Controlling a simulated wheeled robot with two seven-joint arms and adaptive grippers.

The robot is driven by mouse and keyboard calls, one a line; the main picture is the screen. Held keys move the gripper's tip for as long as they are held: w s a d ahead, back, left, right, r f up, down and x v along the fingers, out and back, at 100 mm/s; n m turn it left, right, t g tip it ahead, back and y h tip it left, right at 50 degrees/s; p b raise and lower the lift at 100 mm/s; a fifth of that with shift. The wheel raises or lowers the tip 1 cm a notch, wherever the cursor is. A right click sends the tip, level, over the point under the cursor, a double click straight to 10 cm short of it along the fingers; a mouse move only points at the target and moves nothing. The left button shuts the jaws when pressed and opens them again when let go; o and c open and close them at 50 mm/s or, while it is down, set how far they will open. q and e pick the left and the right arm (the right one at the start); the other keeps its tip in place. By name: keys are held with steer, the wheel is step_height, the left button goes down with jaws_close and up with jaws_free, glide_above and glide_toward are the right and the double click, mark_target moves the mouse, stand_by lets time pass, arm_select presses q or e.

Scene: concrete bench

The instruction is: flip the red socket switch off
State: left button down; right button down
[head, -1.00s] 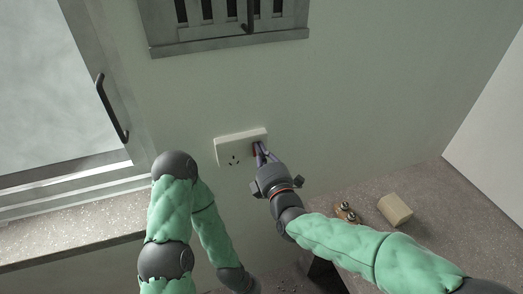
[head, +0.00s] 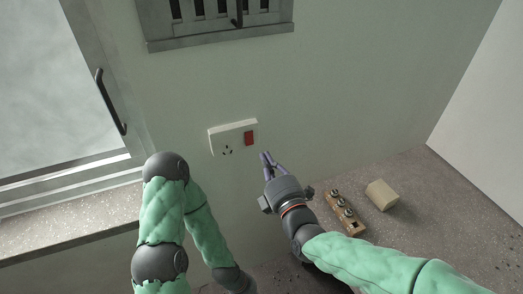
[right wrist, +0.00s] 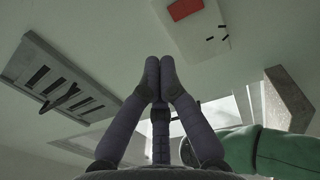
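The white socket plate (head: 219,140) is on the wall, with socket holes at its left and the red switch (head: 249,138) at its right end. The red switch is fully uncovered in the head view; which way its rocker is tilted is too small to tell. My right gripper (head: 269,157) is below and right of the switch, apart from it, with its fingertips pointing up toward the wall. In the right wrist view its fingertips (right wrist: 160,66) meet with nothing between them. The red switch also shows at that view's top edge (right wrist: 186,9). My left gripper is out of view.
A wooden block with metal knobs (head: 345,214) and a beige block (head: 382,195) lie on the speckled bench (head: 430,220) at the right. A grey vent (head: 215,45) is above the socket. A window with a dark handle (head: 110,102) is at the left.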

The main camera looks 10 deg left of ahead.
steer(key=v, duration=0.3)
steer(key=shift+r, duration=0.2)
steer(key=shift+w, duration=0.1)
stand_by(0.3)
steer(key=w+d+f+m+g+h, duration=0.1)
steer(key=d+f+m+g+h, duration=0.35)
steer(key=f, duration=0.85)
steer(key=w+d+f+m+g+h, duration=0.15)
steer(key=d+f+m, duration=0.55)
steer(key=f, duration=0.7)
steer(key=s+d+f+m+g, duration=0.3)
steer(key=s+f+m+g, duration=0.1)
steer(key=s+f+m, duration=0.4)
steer(key=s+d+f+m+g, duration=0.3)
steer(key=s+f+m+g, duration=0.2)
steer(key=s+f, duration=0.6)
step_height(320, 180, down, 2)
steer(key=m, duration=0.2)
steer(key=shift+s+d+m+h, duration=0.2)
steer(key=shift+d+m+h, duration=0.1)
steer(key=shift+m, duration=0.05)
steer(key=shift+a+f, duration=0.1)
